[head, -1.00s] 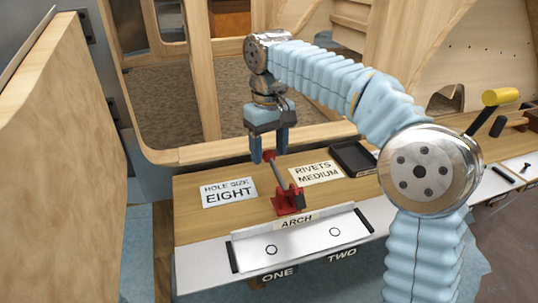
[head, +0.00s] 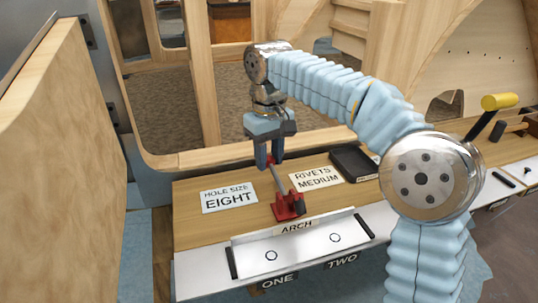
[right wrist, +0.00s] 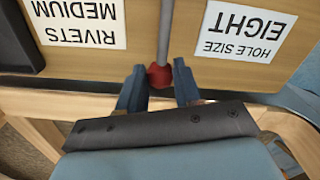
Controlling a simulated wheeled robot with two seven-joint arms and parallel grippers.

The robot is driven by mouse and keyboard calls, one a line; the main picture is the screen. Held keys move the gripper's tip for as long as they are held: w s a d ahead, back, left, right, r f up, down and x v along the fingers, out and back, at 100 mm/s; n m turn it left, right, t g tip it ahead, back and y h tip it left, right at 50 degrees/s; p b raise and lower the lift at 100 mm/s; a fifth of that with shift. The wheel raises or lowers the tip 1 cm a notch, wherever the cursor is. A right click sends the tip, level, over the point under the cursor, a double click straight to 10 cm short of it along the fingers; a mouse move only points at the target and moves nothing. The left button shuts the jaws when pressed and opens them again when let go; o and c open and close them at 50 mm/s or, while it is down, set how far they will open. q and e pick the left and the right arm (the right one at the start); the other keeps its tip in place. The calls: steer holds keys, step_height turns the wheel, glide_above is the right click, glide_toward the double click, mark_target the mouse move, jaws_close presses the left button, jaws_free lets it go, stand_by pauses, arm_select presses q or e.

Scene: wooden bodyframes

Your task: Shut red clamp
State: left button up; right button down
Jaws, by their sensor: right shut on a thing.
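The red clamp (head: 288,204) stands on the wooden bench top, behind the metal plate marked ARCH. Its grey lever slants up and back from the red base to a red knob. My right gripper (head: 269,160) points down at the far end of the lever and is shut on the red knob. In the right wrist view the red knob (right wrist: 160,76) sits between the two blue fingers of my right gripper (right wrist: 159,82), with the lever running away from it. The clamp's base is out of the right wrist view. My left gripper is not in view.
A HOLE SIZE EIGHT label (head: 229,198) and a RIVETS MEDIUM label (head: 317,178) lie either side of the lever. A black tray (head: 353,162) is to the right. A yellow-headed mallet (head: 499,101) is farther right. A wooden frame rail stands behind the bench.

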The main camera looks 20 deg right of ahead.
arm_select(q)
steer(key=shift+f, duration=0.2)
arm_select(e)
steer(key=shift+r, duration=0.1)
steer(key=shift+s+r+t+b, duration=0.3)
steer(key=shift+r+t+b, duration=0.35)
steer(key=shift+t+b, duration=0.3)
steer(key=s+r+t+b, duration=0.1)
steer(key=r+t+b, duration=0.1)
steer(key=b, duration=0.1)
steer(key=s+r+t+b, duration=0.2)
steer(key=t+b, duration=0.1)
steer(key=shift+r+b, duration=0.1)
steer(key=shift+b, duration=0.2)
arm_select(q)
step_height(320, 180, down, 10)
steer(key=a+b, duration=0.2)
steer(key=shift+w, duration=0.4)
arm_select(e)
steer(key=shift+s+d+r+t, duration=0.1)
steer(key=shift+s+r+t, duration=0.65)
steer(key=shift+t, duration=0.3)
steer(key=c, duration=0.8)
jaws_free()
